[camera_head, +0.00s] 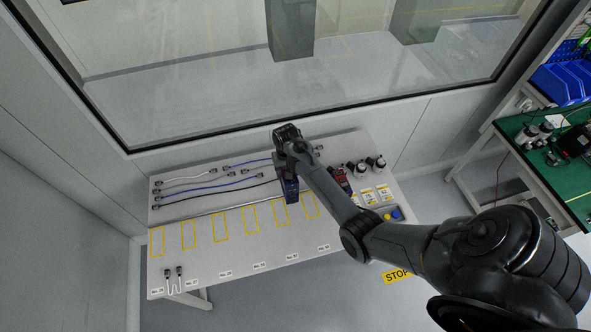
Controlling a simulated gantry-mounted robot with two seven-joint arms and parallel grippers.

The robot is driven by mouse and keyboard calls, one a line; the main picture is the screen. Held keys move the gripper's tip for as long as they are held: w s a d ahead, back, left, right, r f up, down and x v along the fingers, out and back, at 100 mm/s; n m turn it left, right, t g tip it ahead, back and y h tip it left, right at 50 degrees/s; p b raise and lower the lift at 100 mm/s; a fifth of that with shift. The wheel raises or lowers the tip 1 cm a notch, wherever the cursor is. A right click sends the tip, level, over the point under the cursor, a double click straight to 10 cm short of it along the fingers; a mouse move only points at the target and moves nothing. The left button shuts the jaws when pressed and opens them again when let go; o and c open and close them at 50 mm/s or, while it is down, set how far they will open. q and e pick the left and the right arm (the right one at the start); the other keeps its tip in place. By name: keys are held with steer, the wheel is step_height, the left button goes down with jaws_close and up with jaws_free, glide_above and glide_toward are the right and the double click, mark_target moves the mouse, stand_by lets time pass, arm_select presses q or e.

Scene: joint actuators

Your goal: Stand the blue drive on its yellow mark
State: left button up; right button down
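The dark blue drive (291,190) is directly below my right gripper (289,176), near the middle of the table. It looks upright. Its lower end shows by the upper edge of a yellow outlined mark (272,218), between that mark and the rightmost one (304,207). My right arm comes in from the right. Its wrist hides the fingertips, so their grip on the drive is unclear. Whether the drive touches the table or hangs above it cannot be told. My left gripper is not in view.
The white table (215,270) bears several yellow marks in a row, the left ones empty. A red and dark unit (341,181) and silver-black actuators (360,170) stand right. A window wall is behind.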

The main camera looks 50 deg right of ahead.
steer(key=w+a, duration=0.5)
steer(key=shift+a, duration=0.4)
steer(key=shift+r, duration=0.1)
steer(key=w+a+b, duration=0.4)
steer(key=w+a, duration=0.3)
steer(key=a, duration=0.2)
steer(key=shift+w+a+b, duration=0.15)
steer(key=shift+b, duration=0.25)
steer(key=shift+w+a, duration=0.1)
stand_by(0.4)
